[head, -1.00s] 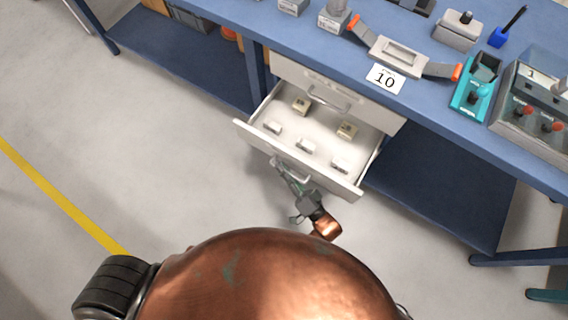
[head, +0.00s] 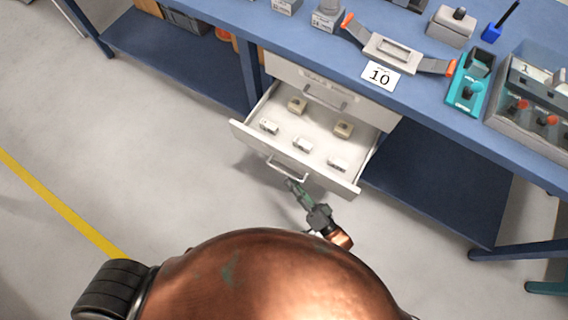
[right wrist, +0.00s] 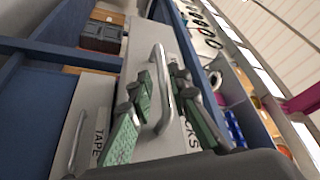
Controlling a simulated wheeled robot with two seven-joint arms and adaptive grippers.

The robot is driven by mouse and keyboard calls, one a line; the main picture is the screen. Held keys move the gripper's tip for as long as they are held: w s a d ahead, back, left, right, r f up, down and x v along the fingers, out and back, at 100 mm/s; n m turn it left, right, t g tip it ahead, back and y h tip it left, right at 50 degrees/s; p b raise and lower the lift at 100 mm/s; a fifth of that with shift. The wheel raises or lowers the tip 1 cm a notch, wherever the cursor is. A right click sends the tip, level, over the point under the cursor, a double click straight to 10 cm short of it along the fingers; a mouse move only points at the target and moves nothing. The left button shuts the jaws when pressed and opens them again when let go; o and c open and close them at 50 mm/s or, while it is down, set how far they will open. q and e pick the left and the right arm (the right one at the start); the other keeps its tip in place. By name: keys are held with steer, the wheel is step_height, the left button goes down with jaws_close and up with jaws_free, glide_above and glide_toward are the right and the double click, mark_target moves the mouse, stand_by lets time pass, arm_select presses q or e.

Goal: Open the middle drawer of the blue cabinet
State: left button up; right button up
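The cabinet (head: 385,116) has pale drawer fronts under a blue workbench. One drawer (head: 244,134) is pulled well out, with a closed front above it. In the right wrist view its front (right wrist: 135,62) has a label ending in "CKS", and a closed front marked TAPE (right wrist: 95,118) lies below it. Several small boxes lie inside the open drawer. My right gripper (head: 291,184) is just in front of the drawer's bar handle (head: 287,168). In the right wrist view its green fingers (right wrist: 164,92) are apart, with the handle (right wrist: 159,58) appearing between them. My left gripper is not visible.
Blue lower shelves flank the cabinet on both sides. The floor in front of the drawer is clear, with a yellow line at left.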

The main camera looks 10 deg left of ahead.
steer(key=v, duration=0.5)
steer(key=shift+s+d, duration=0.1)
steer(key=shift+d, duration=0.05)
steer(key=shift+f, duration=0.1)
